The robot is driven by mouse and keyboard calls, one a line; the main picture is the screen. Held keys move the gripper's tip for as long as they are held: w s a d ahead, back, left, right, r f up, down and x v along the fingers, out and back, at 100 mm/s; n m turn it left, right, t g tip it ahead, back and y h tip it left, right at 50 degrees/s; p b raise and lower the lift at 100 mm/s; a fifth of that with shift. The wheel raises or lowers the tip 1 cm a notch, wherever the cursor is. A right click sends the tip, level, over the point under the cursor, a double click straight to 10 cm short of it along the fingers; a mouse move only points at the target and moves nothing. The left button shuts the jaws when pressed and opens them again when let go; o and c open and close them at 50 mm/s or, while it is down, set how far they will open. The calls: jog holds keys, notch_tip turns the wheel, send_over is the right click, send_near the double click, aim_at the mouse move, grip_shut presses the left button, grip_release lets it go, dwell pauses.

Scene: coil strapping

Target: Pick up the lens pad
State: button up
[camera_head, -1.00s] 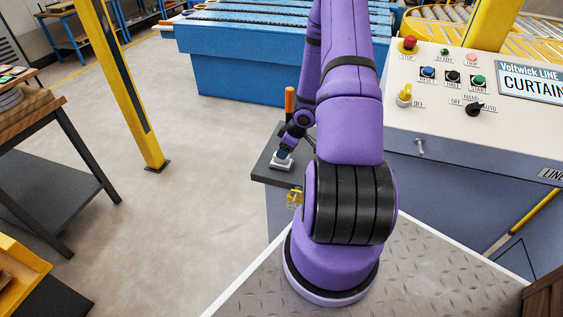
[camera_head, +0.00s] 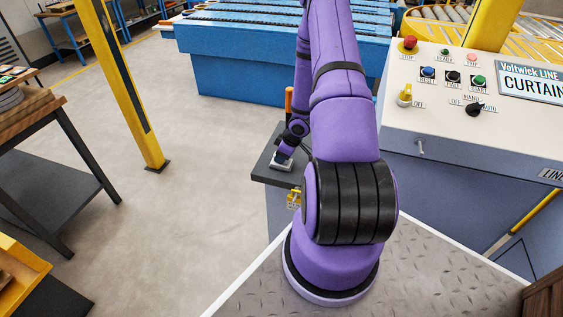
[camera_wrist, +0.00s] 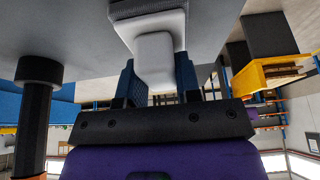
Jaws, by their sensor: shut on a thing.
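The lens pad (camera_wrist: 155,50) has a white block grip on a wider white body with a dark grey underside. In the wrist view my gripper (camera_wrist: 156,68) has its two blue fingers on either side of the white grip, shut on it. In the head view the pad (camera_head: 281,165) shows as a small pale block on the dark shelf (camera_head: 262,172), with my gripper (camera_head: 283,156) over it. The pad appears to be at the shelf surface; whether it touches I cannot tell.
An orange-handled tool (camera_head: 289,101) stands upright just behind my gripper. A yellow latch or padlock (camera_head: 293,198) hangs at the shelf's front. The control panel (camera_head: 470,125) rises to the right. Open floor (camera_head: 190,220) lies left of the shelf.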

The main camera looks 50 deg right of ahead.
jog(key=shift+r, duration=0.5)
jog(key=v, duration=0.2)
jog(key=shift+a+r, duration=0.1)
jog(key=shift+r, duration=0.25)
jog(key=s+d+r, duration=0.1)
jog(key=s, duration=1.4)
jog(key=shift+d+r, duration=0.2)
jog(key=shift+d, duration=0.1)
jog(key=shift+s, duration=0.1)
